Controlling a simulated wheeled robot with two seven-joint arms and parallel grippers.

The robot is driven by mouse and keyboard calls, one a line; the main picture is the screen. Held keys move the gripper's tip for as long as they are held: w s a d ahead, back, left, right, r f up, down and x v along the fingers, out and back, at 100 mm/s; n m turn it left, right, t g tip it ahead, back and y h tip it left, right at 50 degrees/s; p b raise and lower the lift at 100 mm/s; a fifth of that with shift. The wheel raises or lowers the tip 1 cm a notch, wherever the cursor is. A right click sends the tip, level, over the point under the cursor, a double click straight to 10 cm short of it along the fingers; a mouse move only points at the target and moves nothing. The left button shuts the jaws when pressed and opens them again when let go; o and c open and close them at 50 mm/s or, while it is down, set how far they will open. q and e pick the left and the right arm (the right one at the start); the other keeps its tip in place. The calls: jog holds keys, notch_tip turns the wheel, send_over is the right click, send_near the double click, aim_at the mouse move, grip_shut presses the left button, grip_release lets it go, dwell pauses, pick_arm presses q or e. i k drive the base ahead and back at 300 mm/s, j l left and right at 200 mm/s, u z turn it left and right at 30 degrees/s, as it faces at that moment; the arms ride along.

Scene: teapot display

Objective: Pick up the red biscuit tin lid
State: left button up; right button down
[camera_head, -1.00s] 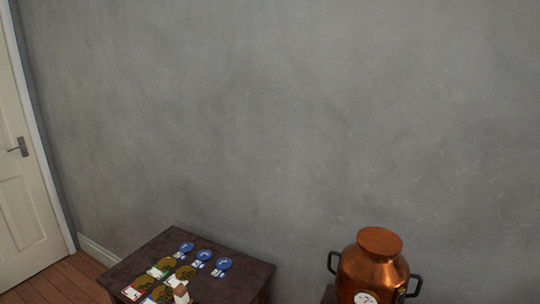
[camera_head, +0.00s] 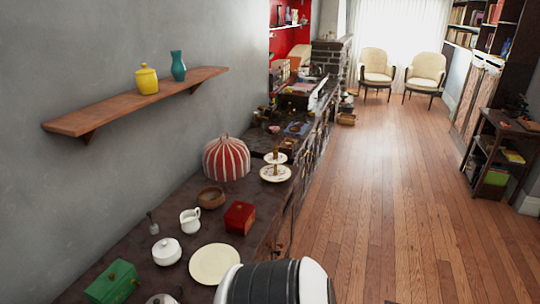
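A small red box (camera_head: 240,216), which looks like the red biscuit tin, stands on the dark counter (camera_head: 135,243) left of the middle of the head view. Its top looks closed; at this size I cannot make out the lid apart from the body. Neither of my grippers shows. A black and white part of my own body rises at the bottom middle, in front of the counter.
Around the red box are a wooden bowl (camera_head: 211,197), white jug (camera_head: 190,220), cream plate (camera_head: 215,263), white lidded pot (camera_head: 166,251), green box (camera_head: 112,281), striped dome (camera_head: 227,159) and tiered stand (camera_head: 276,173). The wooden floor (camera_head: 370,200) to the right is open.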

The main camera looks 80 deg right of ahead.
aim_at(238, 211)
jog(key=z, duration=2.45)
jog(key=i+l+z, duration=0.2)
jog(key=i+l, duration=0.15)
jog(key=i, duration=0.15)
jog(key=i+l+z, duration=0.15)
jog(key=i, duration=0.35)
jog(key=l, duration=0.1)
